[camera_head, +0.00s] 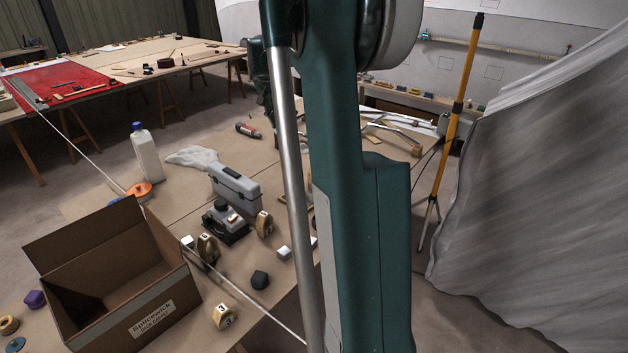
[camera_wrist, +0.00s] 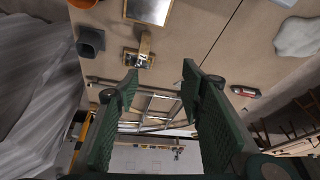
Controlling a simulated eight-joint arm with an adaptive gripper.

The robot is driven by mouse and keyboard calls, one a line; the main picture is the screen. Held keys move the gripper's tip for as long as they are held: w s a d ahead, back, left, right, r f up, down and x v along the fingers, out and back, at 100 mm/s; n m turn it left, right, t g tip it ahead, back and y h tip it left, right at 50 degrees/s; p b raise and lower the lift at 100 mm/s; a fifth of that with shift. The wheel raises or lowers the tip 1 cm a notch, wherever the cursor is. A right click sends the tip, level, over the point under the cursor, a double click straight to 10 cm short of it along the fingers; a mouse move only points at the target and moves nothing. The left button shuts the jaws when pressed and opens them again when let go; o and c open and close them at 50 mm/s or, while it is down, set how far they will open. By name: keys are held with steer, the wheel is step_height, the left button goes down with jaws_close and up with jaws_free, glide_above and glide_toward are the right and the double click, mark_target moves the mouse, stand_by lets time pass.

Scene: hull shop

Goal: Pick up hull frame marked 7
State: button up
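Several small wooden hull frames with white number labels stand on the brown table in the head view. One hull frame (camera_head: 207,249) is by the box, another (camera_head: 264,224) is right of the grey case, and a third (camera_head: 223,316) near the front edge seems to read 3. The other numbers are too small to read surely, so I cannot tell which is 7. My gripper (camera_wrist: 160,72) is open and empty in the wrist view, above the table. It is hidden in the head view, where my arm covers the middle.
An open cardboard box (camera_head: 115,275) stands front left. A yellow stand (camera_head: 460,105) and grey draped sheet (camera_head: 540,180) are right.

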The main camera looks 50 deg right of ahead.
steer(key=d+f+m+g, duration=0.1)
steer(key=d+f, duration=0.1)
steer(key=d, duration=0.3)
steer(key=s+d+f+m, duration=0.1)
steer(key=d+f, duration=0.1)
steer(key=d, duration=0.4)
steer(key=d+f+m+g, duration=0.1)
steer(key=d+f, duration=0.2)
steer(key=d, duration=0.2)
step_height(320, 180, down, 22)
steer(key=shift+s+r+p, duration=0.15)
steer(key=shift+r+p, duration=0.1)
steer(key=shift+p, duration=0.15)
steer(key=shift+d, duration=0.15)
steer(key=shift+x, duration=1.3)
steer(key=shift+f, duration=0.1)
steer(key=shift+b+x, duration=0.75)
steer(key=shift+x, duration=1.75)
steer(key=shift+c, duration=0.5)
steer(key=c, duration=0.9)
